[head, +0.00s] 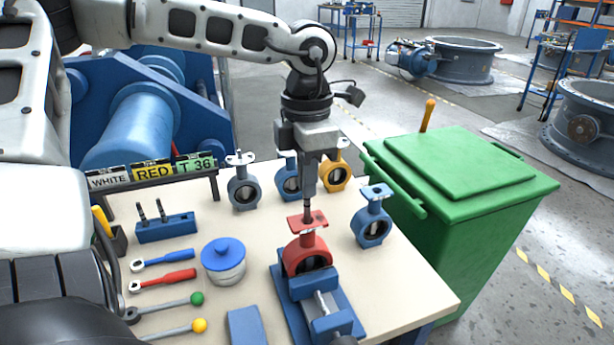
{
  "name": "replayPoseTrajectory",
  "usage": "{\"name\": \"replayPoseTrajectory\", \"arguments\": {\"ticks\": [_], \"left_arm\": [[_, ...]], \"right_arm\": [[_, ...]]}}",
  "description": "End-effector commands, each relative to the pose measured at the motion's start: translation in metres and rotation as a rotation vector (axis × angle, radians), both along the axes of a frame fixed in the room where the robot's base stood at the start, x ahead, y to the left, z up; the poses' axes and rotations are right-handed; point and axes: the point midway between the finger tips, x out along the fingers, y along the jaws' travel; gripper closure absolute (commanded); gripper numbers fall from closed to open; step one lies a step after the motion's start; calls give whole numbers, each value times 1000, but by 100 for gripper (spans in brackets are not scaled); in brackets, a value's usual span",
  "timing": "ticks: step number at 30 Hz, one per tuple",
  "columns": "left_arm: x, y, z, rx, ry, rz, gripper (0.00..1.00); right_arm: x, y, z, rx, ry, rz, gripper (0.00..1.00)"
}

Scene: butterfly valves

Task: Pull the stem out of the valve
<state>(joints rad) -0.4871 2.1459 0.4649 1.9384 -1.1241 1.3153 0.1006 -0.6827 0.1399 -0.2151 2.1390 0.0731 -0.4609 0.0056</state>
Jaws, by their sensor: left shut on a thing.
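A red butterfly valve (305,258) sits upright in a blue vise (322,310) near the front of the workbench. My left gripper (308,195) points straight down above the valve's red top flange. It is shut on the valve's thin dark stem (307,211), which shows below the fingertips and meets the flange. I cannot tell how deep the stem sits inside the valve neck. My right gripper is not in view.
Blue and yellow valves (244,190) stand along the back of the bench, with another blue valve (371,222) to the right. A lidded jar (223,260) and several wrenches (164,280) lie to the left. A green bin (470,215) stands beyond the right edge.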

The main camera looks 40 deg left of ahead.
Motion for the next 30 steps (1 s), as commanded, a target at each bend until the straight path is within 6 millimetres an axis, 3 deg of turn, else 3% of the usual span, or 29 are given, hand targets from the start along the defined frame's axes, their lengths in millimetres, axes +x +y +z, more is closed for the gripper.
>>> {"name": "replayPoseTrajectory", "arguments": {"ticks": [30], "left_arm": [[2, 0, 13, 0, -9, 0, 100]], "right_arm": [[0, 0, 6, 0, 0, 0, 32]]}}
